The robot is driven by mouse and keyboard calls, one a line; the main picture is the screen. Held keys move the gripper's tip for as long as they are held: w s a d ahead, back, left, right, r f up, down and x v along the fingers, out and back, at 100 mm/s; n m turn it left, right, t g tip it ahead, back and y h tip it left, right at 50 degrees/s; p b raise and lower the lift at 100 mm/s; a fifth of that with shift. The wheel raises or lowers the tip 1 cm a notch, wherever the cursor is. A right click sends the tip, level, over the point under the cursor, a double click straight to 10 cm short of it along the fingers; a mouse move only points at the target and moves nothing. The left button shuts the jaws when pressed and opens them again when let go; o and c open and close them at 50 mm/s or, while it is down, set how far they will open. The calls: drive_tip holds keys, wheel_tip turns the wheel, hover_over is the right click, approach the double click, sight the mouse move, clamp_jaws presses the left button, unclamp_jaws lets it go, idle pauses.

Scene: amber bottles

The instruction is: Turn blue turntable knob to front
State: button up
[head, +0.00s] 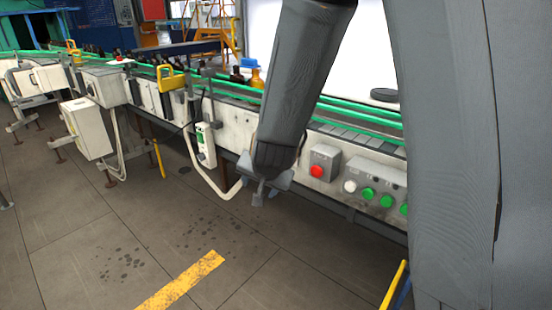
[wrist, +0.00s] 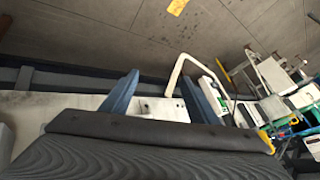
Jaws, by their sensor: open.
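I cannot make out a blue turntable or its knob in either view. My gripper (head: 259,192) hangs in front of the conveyor's side panel in the head view, pointing down, left of the red-button box. In the wrist view my gripper (wrist: 158,82) shows two blue-grey fingers spread apart. The space between them holds nothing, and a pale panel and the floor show beyond. My arm hides part of the conveyor in the head view.
A conveyor (head: 340,113) with green rails runs across the head view. An amber bottle (head: 251,74) stands on it. A red button (head: 317,171) and several green buttons are on its front. A white pipe (wrist: 176,68) curves beyond the fingers. Open floor (head: 120,240) lies in front.

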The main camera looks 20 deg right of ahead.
drive_tip(key=w+d+m+t+h+b, duration=0.1)
drive_tip(key=w+m+t+h+b, duration=0.1)
drive_tip(key=w+m+t+h, duration=0.55)
drive_tip(key=w+d+r+m+g+h, duration=0.1)
drive_tip(key=w+d+m+g+h, duration=0.1)
drive_tip(key=w+d+m+h, duration=0.3)
drive_tip(key=shift+d+r+m+h, duration=0.15)
drive_tip(key=shift+d+m+h, duration=0.2)
drive_tip(key=shift+d+m, duration=0.5)
drive_tip(key=shift+w+d, duration=0.1)
drive_tip(key=c, duration=1)
drive_tip(key=shift+n+p, duration=0.3)
drive_tip(key=shift+c, duration=0.2)
